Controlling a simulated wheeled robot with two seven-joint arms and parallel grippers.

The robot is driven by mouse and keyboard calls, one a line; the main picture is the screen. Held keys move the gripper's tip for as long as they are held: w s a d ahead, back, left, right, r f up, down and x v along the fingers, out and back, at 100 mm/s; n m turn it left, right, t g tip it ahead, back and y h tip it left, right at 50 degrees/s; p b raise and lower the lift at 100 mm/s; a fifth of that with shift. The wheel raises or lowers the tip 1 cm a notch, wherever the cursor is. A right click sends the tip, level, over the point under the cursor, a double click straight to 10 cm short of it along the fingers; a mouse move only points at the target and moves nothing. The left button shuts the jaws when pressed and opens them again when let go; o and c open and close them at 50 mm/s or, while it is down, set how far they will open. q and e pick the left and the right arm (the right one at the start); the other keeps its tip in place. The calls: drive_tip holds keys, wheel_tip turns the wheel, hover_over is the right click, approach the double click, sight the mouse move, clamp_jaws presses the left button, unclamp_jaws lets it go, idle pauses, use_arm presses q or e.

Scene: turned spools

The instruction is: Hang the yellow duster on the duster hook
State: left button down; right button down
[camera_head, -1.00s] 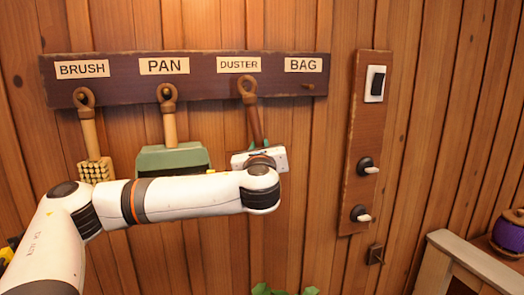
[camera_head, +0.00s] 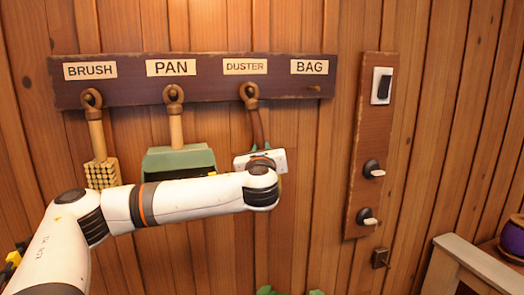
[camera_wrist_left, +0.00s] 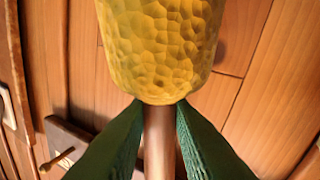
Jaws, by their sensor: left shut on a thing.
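The duster's brown handle (camera_head: 257,128) hangs below the DUSTER label, with its ring (camera_head: 249,91) at the board just under that label. The hook there is covered by the ring, so I cannot tell for certain whether the ring is around it. My left gripper (camera_head: 262,160) is at the lower end of the handle. In the left wrist view, its green fingers (camera_wrist_left: 158,112) are shut on the brown handle (camera_wrist_left: 158,145), right beside the yellow duster head (camera_wrist_left: 160,45). In the head view the yellow head is hidden behind my gripper. My right gripper is not in view.
On the label board (camera_head: 210,92), a brush (camera_head: 100,170) and a green pan (camera_head: 178,162) hang to the left. The BAG peg (camera_head: 314,88) is bare. A switch panel (camera_head: 370,140) is to the right. A bench (camera_head: 480,265) and a purple pot (camera_head: 513,238) stand lower right.

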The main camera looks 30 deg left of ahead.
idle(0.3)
use_arm(q)
drive_tip(key=c, duration=1.2)
unclamp_jaws()
drive_tip(key=shift+s, duration=0.1)
